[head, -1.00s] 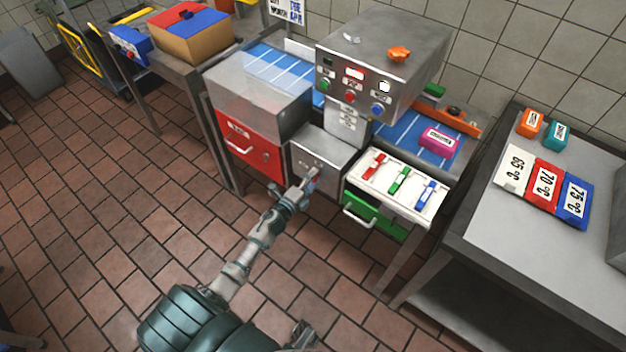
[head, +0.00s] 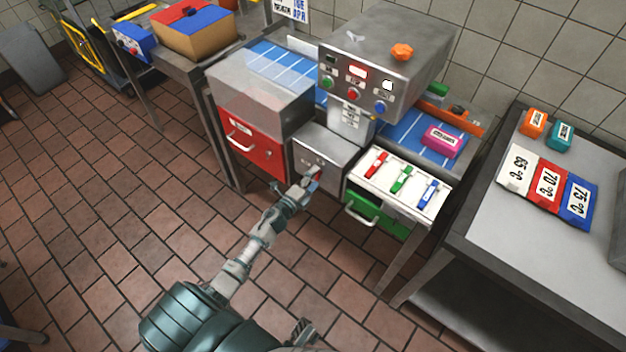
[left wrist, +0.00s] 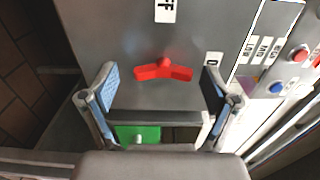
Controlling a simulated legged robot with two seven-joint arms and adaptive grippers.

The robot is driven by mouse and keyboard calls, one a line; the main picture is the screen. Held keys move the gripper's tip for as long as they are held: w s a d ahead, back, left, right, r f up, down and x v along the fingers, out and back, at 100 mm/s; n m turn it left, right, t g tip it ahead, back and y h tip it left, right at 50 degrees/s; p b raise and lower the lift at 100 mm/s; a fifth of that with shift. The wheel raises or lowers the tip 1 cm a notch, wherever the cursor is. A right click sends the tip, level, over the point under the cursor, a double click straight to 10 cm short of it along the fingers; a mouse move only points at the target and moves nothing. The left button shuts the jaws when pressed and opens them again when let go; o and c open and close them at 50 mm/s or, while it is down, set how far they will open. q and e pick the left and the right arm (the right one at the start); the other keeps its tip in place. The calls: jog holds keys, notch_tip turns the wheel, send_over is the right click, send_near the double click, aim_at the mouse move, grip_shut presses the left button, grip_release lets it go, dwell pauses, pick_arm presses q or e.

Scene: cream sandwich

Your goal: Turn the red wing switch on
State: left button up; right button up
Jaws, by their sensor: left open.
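The red wing switch (left wrist: 163,70) is on a grey metal panel (left wrist: 110,35) in the left wrist view. Its two wings spread left and right. A white label ending in "FF" (left wrist: 165,10) is above it, and a second label (left wrist: 213,59) at its right is partly hidden by a finger. My left gripper (left wrist: 155,85) is open, with one finger on each side of the switch and gaps to both wings. In the head view, my left gripper (head: 305,184) is at the low metal box's front and covers much of the switch. A dark piece (head: 303,333) at the bottom may be my right gripper.
A red drawer (head: 255,148) is left of the metal box. A white panel with coloured levers (head: 400,178) and a green drawer (head: 375,215) are at its right. A control box with buttons (head: 390,45) stands above. The tiled floor (head: 110,210) in front is mostly clear.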

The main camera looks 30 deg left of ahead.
pick_arm(q)
jog(key=s+a, duration=0.1)
jog(key=s, duration=1.1)
jog(key=shift+f, duration=0.15)
jog(key=s+d+f+n+g+y+p, duration=0.2)
jog(key=s+f+n+g, duration=0.3)
jog(key=f, duration=0.5)
jog(key=s+d+f+n+g+y+p, duration=0.1)
jog(key=s+d+f+n+g+y, duration=0.15)
jog(key=s+f+n, duration=0.6)
jog(key=s+d+f+n+g+h+p, duration=0.2)
jog(key=s+d+f+g, duration=0.7)
jog(key=s, duration=0.6)
notch_tip(320, 180, down, 2)
jog(key=shift+s+d+f+n+h, duration=0.2)
jog(key=shift+d+n+h, duration=0.4)
jog(key=shift+d, duration=0.4)
pick_arm(e)
jog(key=s+f, duration=0.4)
jog(key=f, duration=0.8)
jog(key=shift+s+d, duration=0.2)
jog(key=shift+d, duration=0.1)
pick_arm(q)
jog(key=shift+w+a, duration=0.1)
pick_arm(e)
jog(key=shift+f+g, duration=0.1)
jog(key=shift+g, duration=0.2)
